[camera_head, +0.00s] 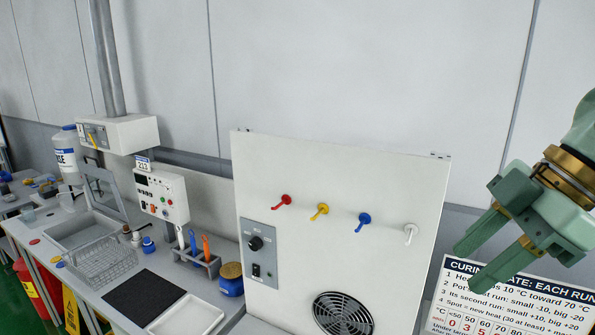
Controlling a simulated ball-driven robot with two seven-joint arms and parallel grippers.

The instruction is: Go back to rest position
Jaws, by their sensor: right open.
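My right gripper (463,268) is at the right edge of the head view, green with a brass-coloured wrist ring. Its two fingers point down and to the left, spread apart with nothing between them. It hangs in front of the wall and the text sign, to the right of the white cabinet panel (320,235). My left gripper is not in view.
The white panel carries red, yellow, blue and white hooks and a round fan grille (342,314). To its left, a bench holds a sink (78,230), a wire basket (104,262), a black mat (146,297), a white tray (188,318) and a blue jar (231,284). A curing sign (500,312) stands lower right.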

